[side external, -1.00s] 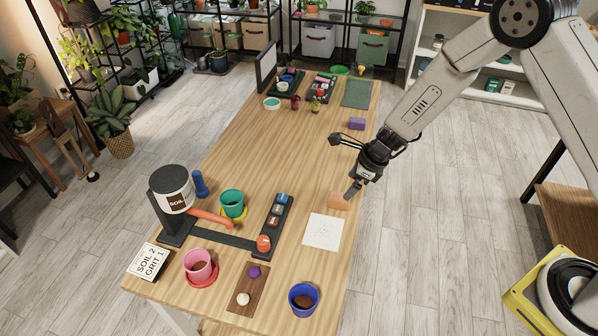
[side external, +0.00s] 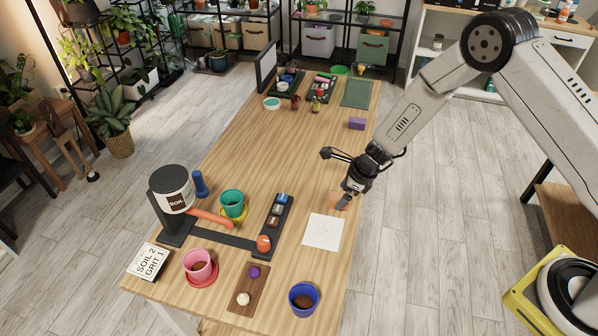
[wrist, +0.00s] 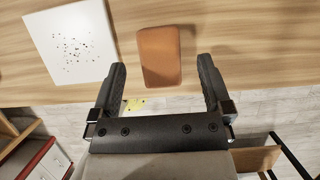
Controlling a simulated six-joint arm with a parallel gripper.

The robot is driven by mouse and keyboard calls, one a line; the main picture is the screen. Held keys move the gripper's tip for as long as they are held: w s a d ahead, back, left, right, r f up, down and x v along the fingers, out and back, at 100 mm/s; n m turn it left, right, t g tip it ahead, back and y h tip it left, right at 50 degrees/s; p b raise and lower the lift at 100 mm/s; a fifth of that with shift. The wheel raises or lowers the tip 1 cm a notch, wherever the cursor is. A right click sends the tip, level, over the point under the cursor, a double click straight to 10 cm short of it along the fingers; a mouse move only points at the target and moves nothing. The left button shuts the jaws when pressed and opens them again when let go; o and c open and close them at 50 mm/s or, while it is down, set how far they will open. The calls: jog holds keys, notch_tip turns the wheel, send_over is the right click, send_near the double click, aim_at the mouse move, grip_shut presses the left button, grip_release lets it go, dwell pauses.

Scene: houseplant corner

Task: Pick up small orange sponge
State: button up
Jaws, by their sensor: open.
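The small orange sponge (wrist: 160,58) lies on the wooden table near its right edge. In the wrist view it is ahead of my fingers and roughly midway between their lines. In the side view the sponge (side external: 334,199) is partly hidden by my gripper (side external: 346,202).
A white speckled square sheet (side external: 322,232) lies beside the sponge, toward the front. A purple block (side external: 356,124) sits farther back near the right edge. A blue pot (side external: 303,299) stands at the front. The table middle (side external: 290,150) is clear.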

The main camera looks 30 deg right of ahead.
jog(key=shift+x, duration=1.2)
jog(key=c, duration=1.3)
jog(key=shift+r, duration=0.1)
jog(key=shift+c, duration=0.2)
jog(key=shift+r, duration=1.1)
jog(key=s+d+r, duration=0.1)
jog(key=s+r, duration=0.9)
jog(key=s, duration=0.4)
jog(key=shift+d+r, duration=0.3)
jog(key=shift+d, duration=0.1)
